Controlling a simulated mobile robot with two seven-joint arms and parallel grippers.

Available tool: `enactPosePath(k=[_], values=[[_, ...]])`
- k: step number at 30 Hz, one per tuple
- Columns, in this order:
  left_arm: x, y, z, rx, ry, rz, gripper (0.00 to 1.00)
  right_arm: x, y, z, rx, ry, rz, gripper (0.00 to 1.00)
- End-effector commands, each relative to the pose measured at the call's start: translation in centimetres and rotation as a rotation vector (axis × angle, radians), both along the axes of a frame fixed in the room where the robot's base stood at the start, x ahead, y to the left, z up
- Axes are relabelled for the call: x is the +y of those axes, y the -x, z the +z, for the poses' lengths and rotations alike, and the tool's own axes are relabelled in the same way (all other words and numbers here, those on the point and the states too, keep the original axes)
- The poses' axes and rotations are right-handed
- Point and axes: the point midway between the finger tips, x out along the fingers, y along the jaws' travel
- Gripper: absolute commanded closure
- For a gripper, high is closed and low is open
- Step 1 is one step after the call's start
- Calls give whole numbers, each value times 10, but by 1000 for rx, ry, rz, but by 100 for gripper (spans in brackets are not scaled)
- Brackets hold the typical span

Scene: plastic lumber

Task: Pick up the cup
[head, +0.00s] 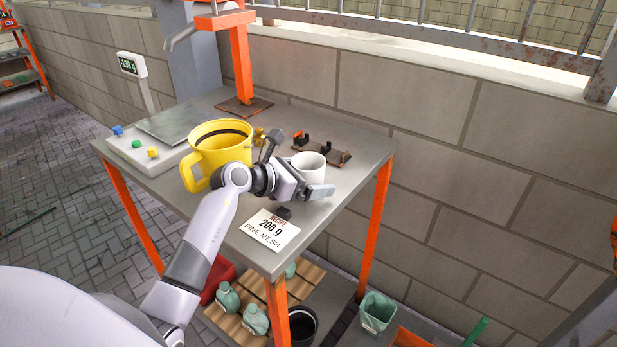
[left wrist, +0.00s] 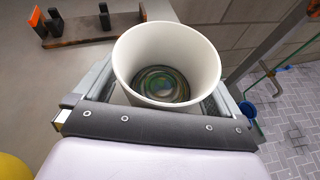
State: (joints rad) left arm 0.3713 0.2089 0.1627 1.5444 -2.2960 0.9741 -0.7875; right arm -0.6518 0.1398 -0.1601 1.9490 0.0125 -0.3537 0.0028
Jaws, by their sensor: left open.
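A white cup (head: 308,167) stands upright on the grey metal table (head: 345,135), near its right end. It also shows in the left wrist view (left wrist: 166,50), where I look down into it and see a dark, glossy round bottom. My left gripper (head: 308,184) is open around the cup, with one finger on each side of it. The fingers in the left wrist view (left wrist: 160,100) flank the cup; I cannot tell whether they touch it. The cup's lower front is hidden by the gripper. My right gripper is not in view.
A yellow pitcher (head: 222,145) stands left of my gripper. A small rack (head: 318,149) with black and orange pieces lies behind the cup. A scale (head: 160,135) and an orange stand (head: 240,65) are farther back.

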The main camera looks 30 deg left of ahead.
Motion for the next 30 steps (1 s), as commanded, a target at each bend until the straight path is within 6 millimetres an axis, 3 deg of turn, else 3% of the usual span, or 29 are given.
enactPosePath(k=[7,12,23,30], values=[[0,-1,0,-1,0,0,5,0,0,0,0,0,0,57],[0,-1,0,0,0,0,58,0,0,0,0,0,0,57],[0,-1,3,-2,-1,0,58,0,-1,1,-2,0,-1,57],[0,-1,29,-6,-3,-1,58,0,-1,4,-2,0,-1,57]])
